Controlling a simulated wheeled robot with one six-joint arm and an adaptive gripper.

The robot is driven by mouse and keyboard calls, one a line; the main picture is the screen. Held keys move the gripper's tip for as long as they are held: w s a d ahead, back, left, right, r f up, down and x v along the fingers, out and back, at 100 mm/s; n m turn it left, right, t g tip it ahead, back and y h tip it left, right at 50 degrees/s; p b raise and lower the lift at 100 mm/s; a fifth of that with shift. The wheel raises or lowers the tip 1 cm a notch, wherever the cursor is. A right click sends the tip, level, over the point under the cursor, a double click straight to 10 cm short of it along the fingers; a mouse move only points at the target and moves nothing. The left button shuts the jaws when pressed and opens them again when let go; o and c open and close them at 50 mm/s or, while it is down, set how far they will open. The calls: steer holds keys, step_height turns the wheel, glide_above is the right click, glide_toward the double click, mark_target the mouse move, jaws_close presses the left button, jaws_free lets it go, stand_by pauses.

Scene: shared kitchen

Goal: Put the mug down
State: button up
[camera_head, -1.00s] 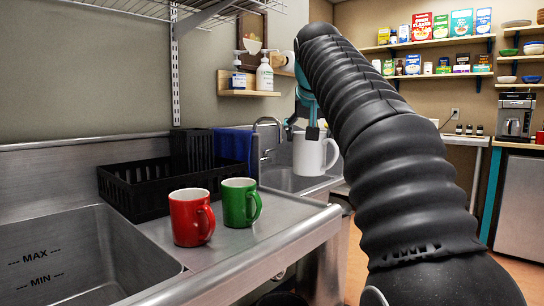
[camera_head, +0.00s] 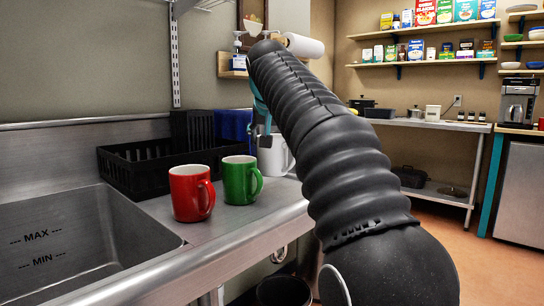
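A white mug (camera_head: 272,159) is upright at the right end of the metal counter (camera_head: 232,214), behind and right of a green mug (camera_head: 239,181). My gripper (camera_head: 266,139) is at its rim and appears shut on it. My dark arm hides part of the gripper and the mug's right side. I cannot tell whether the mug's base touches the counter. A red mug (camera_head: 191,194) stands left of the green mug.
A steel sink (camera_head: 70,245) is at the left. The counter's front edge lies close below the mugs, with bare metal before them.

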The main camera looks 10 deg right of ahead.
mark_target(272, 152)
steer(key=shift+f+b, duration=0.85)
steer(key=shift+f, duration=1.1)
steer(key=shift+f, duration=0.2)
steer(key=o, duration=1.7)
steer(key=shift+r, duration=0.25)
steer(key=p+v, duration=0.1)
steer(key=v, duration=1.1)
steer(key=shift+p, duration=0.4)
